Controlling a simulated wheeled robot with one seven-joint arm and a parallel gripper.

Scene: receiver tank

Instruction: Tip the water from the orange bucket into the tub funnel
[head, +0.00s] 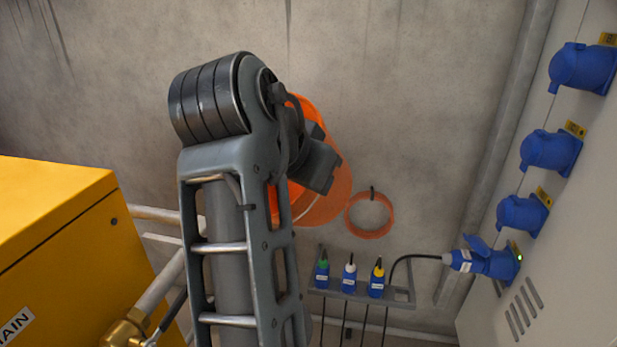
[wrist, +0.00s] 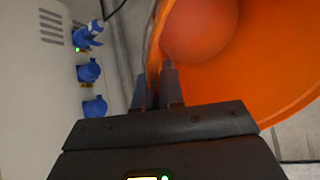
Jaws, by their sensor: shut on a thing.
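The orange bucket (head: 327,207) is partly hidden behind my arm in the head view. In the wrist view its wide orange inside (wrist: 265,75) fills the upper right, with a rounder, darker orange area in it. I cannot make out water in it. My gripper (wrist: 156,85) is shut on the bucket's rim, with one finger on each side of the wall. In the head view the fingertips are hidden behind my wrist. The bucket is off the floor against the wall behind; its exact tilt is hard to tell. The tub funnel is not visible.
An orange ring (head: 370,216) hangs on a wall hook right of the bucket. Below is a rack (head: 401,296) with several plugs and cables. Blue sockets (head: 550,151) stick out from the grey cabinet (head: 570,235) at right. A yellow cabinet (head: 50,225) and pipe (head: 160,287) stand at left.

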